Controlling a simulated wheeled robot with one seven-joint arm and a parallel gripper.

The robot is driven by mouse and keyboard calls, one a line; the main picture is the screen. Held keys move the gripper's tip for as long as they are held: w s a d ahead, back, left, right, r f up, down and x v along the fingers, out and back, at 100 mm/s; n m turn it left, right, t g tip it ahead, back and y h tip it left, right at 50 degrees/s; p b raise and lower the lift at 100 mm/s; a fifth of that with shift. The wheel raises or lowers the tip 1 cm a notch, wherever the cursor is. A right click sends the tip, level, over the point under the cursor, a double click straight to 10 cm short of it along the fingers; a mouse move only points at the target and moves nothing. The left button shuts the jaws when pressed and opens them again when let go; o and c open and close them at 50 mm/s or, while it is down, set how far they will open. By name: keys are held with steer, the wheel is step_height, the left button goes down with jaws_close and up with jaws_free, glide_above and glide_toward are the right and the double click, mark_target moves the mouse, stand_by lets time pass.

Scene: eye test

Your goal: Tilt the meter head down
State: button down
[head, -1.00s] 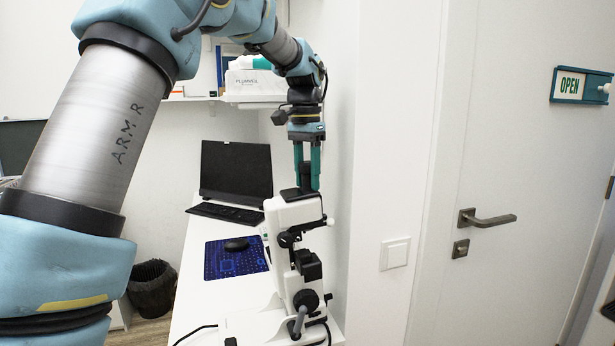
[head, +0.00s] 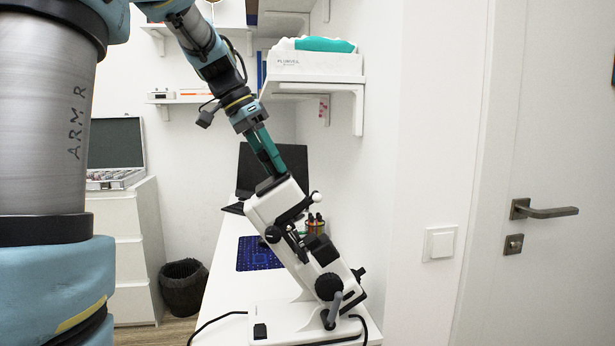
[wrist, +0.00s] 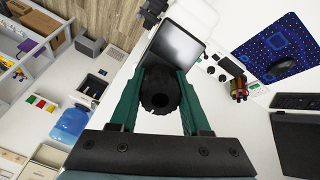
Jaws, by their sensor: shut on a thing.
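The meter is a white instrument with black knobs; its base (head: 300,322) stands on the desk in the head view. The meter head (head: 284,217) leans to the upper left, at a clear slant. A grey lever (head: 335,308) and a round black knob (head: 328,286) sit low on its side. My gripper (head: 275,168) has green fingers at the head's top end. In the wrist view, the fingers are shut on either side of the black ribbed eyepiece (wrist: 160,95). In the head view the fingers mostly hide the eyepiece.
A dark laptop (head: 290,158) stands behind the meter. A blue mouse mat (head: 256,256) and a pen holder (head: 316,224) are close by. The wall with a switch (head: 440,243) borders the desk on the right. A shelf box (head: 315,65) is above. A black bin (head: 183,287) is left.

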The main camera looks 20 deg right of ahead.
steer(key=a+f+h+b, duration=0.1)
steer(key=a, duration=0.1)
steer(key=a+f+h+b, duration=0.1)
steer(key=a+b, duration=0.1)
steer(key=a, duration=0.1)
steer(key=w+a+f+b, duration=0.1)
steer(key=a, duration=0.1)
steer(key=shift+a+f+h, duration=0.25)
steer(key=shift+a+h, duration=0.1)
steer(key=shift+h, duration=0.05)
steer(key=shift+a+f, duration=0.1)
steer(key=c, duration=0.5)
jaws_free()
steer(key=shift+a, duration=0.1)
steer(key=shift+c, duration=0.2)
steer(key=v, duration=1)
steer(key=shift+w+a+r, duration=0.2)
steer(key=shift+w+r, duration=0.05)
steer(key=shift+r, duration=0.05)
